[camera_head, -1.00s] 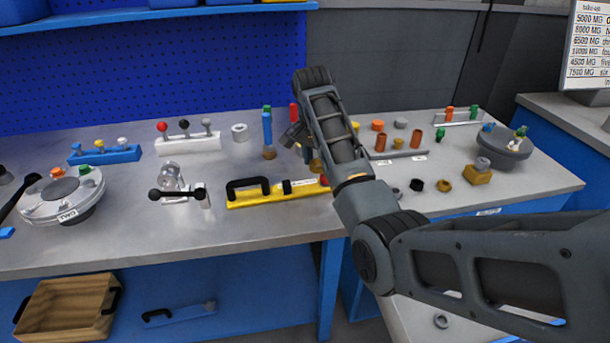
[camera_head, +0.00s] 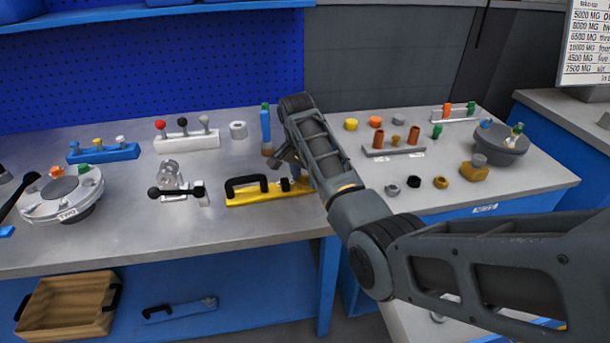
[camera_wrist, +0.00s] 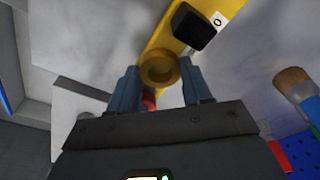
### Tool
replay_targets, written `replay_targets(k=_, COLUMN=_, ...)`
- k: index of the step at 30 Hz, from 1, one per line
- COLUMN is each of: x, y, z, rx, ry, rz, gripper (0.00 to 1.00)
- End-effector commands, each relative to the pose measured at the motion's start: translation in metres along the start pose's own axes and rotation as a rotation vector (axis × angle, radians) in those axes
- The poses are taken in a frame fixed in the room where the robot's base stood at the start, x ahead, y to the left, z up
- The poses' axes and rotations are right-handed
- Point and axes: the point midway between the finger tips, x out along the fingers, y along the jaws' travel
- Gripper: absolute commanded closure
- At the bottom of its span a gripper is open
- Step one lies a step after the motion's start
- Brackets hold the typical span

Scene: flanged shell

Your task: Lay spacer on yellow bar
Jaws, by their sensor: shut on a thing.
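The spacer, a brass-coloured ring (camera_wrist: 160,66), sits between the fingertips of my gripper (camera_wrist: 161,82) in the wrist view. My gripper is shut on it. The yellow bar (camera_wrist: 158,36) shows behind the ring in that view; I cannot tell whether the ring touches it. In the head view the yellow bar (camera_head: 252,199) lies on the bench, with a black handle (camera_head: 246,183) and a black block on top. A red part shows between the fingers in the wrist view. My forearm hides the bar's right end, the spacer and most of my gripper in the head view.
A blue upright post (camera_head: 265,127) stands behind the bar, close to my gripper. A metal clamp (camera_head: 178,184) with a black lever stands to the left. A grey rack (camera_head: 393,149) with copper-coloured cylinders and several loose rings lies to the right. Bench in front of the bar is clear.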

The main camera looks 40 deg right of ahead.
Motion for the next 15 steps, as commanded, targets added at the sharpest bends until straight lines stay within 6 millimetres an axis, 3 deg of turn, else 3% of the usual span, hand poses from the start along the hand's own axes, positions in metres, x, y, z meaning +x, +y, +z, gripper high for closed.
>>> replay_targets(k=8, x=0.0004, y=0.0001, z=0.0002, rx=0.000, ry=0.000, rz=0.000, gripper=0.26)
replay_targets(k=15, x=-0.0003, y=0.0001, z=0.0000, rx=0.000, ry=0.000, rz=0.000, gripper=0.26)
